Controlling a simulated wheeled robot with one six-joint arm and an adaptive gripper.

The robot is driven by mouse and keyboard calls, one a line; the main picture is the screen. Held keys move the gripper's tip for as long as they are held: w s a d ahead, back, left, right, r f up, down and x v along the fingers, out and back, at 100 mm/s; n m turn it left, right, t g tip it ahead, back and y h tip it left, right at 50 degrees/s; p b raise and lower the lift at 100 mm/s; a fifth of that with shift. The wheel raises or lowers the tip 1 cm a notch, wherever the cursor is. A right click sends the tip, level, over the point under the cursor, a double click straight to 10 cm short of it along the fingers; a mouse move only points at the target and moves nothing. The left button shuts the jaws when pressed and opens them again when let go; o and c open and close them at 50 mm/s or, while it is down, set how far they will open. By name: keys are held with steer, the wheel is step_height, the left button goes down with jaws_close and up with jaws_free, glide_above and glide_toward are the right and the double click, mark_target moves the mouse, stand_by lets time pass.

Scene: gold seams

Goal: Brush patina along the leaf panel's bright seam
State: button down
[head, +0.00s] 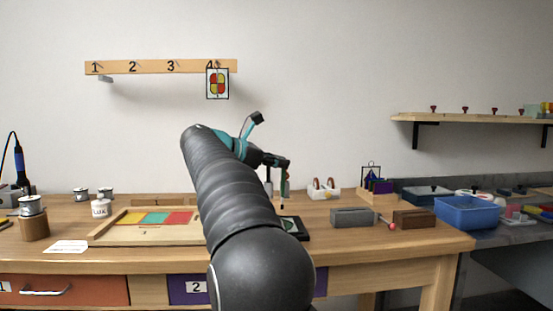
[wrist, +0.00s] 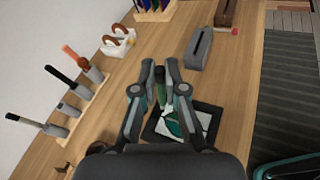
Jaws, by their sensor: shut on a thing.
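My gripper (head: 277,163) is shut on a slim brush with a green handle (head: 285,186). It hangs roughly upright over the workbench, its lower end close to the leaf panel. In the wrist view my gripper (wrist: 160,72) has the green-handled brush (wrist: 161,92) between its fingers. The leaf panel (wrist: 190,119), pale with green leaf shapes, lies on a black mat (wrist: 154,129). It also shows in the head view (head: 289,226), partly behind my arm. I cannot tell whether the brush tip touches it. The bright seam is too small to make out.
A grey slotted block (head: 352,218) and a brown block (head: 414,219) stand right of the mat. A white holder with copper rolls (head: 323,191) stands behind. A tool rack (wrist: 78,118) is at left in the wrist view. A blue bin (head: 467,213) is further right.

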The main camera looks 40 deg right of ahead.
steer(key=s+a+f+b, duration=0.2)
steer(key=s+a+b, duration=0.1)
steer(key=s+b, duration=0.3)
steer(key=shift+a+f, duration=0.2)
steer(key=shift+a, duration=0.15)
stand_by(0.4)
steer(key=shift+a+b, duration=0.2)
steer(key=shift+b, duration=0.15)
stand_by(0.6)
steer(key=shift+f+b, duration=0.4)
steer(key=shift+b, duration=0.05)
stand_by(1.5)
steer(key=shift+w, duration=0.15)
